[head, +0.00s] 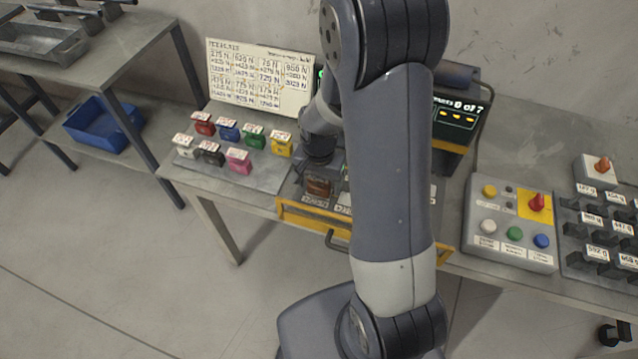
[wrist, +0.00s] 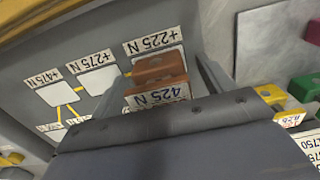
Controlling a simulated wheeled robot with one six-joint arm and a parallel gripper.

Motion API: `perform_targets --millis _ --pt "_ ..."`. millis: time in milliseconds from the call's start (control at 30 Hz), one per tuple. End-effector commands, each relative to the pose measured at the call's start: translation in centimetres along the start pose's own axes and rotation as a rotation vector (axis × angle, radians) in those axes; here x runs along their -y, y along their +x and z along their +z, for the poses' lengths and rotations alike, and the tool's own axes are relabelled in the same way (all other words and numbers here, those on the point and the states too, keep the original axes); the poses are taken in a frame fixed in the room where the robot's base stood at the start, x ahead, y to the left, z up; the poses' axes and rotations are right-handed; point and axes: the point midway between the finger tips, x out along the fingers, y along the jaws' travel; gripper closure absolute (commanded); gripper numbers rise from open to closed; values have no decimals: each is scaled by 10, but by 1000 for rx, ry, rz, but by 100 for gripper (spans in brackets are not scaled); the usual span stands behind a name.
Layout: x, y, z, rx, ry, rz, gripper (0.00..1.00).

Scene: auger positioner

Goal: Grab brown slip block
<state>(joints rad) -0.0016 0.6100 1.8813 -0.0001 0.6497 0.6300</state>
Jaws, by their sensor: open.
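A brown block (head: 318,187) sits at the left end of the yellow-framed station in the head view, just below my gripper (head: 319,164). In the wrist view the brown block (wrist: 158,72) shows orange-brown with a "425 N" label. It stands beside the "+225 N" label on the grey panel. My gripper (wrist: 168,80) is open, with the block between or just beyond its fingers; I cannot tell whether they touch it. My arm hides part of the station in the head view.
Several coloured labelled blocks, including a yellow one (head: 281,147) and a pink one (head: 238,162), stand on a grey plate at left. A white chart (head: 258,78) stands behind. A button box (head: 510,222) and dark weights (head: 598,225) lie right. A yellow rail (head: 300,217) edges the station.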

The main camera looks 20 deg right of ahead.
Motion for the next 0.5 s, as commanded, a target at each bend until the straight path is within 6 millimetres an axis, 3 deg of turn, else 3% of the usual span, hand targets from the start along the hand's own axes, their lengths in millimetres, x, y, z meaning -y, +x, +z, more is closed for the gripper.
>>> perform_targets --millis 133,500 --pt "0 0 0 0 0 0 24" --pt "0 0 0 0 0 0 55"
